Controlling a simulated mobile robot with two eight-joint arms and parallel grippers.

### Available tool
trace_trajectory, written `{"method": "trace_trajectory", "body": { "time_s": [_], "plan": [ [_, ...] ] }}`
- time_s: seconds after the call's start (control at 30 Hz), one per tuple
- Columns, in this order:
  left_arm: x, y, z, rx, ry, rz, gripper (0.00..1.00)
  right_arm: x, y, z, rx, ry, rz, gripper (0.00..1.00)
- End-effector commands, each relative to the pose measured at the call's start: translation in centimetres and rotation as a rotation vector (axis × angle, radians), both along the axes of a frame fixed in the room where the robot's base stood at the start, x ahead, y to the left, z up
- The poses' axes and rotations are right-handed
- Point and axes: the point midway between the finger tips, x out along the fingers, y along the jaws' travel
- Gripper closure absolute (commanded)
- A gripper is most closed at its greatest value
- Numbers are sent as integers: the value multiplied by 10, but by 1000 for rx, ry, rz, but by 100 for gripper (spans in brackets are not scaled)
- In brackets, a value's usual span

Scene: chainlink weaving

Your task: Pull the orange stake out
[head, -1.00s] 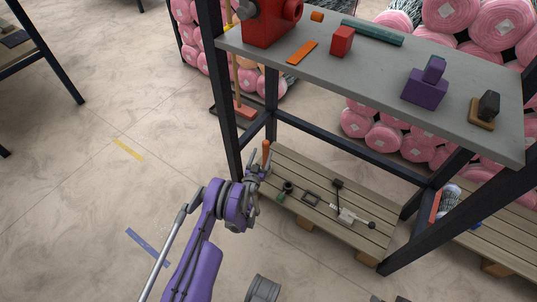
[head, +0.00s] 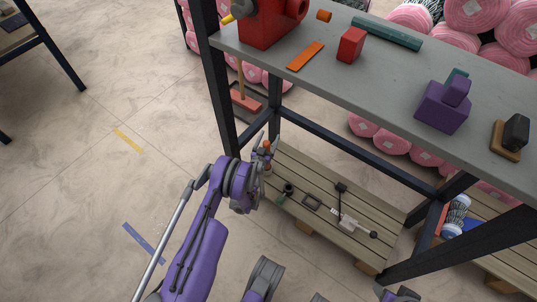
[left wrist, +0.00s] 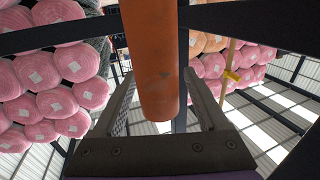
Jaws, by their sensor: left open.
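My left gripper (head: 264,150) is open at the stake. In the left wrist view its fingers (left wrist: 160,104) stand apart on both sides, with a gap on each side. My right gripper seems to show only partly at the bottom edge (head: 398,294); its jaws cannot be made out.
The grey workbench (head: 385,95) stands over the pallet (head: 330,235), its dark leg (head: 222,110) close beside my left gripper. Small tools and a black-handled item (head: 343,205) lie on the pallet. Pink yarn rolls (head: 400,150) are behind.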

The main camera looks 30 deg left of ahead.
Motion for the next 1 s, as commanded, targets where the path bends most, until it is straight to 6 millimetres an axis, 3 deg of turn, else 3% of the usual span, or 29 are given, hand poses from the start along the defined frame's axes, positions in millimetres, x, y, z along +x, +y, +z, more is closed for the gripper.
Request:
{"method": "trace_trajectory", "body": {
  "time_s": [0.07, 0.47, 1.0],
  "plan": [
    [0, 0, 0, 0, 0, 0, 26, 0, 0, 0, 0, 0, 0, 50],
    [0, 0, 0, 0, 0, 0, 98, 0, 0, 0, 0, 0, 0, 50],
    [0, 0, 0, 0, 0, 0, 100, 0, 0, 0, 0, 0, 0, 50]
  ]
}}
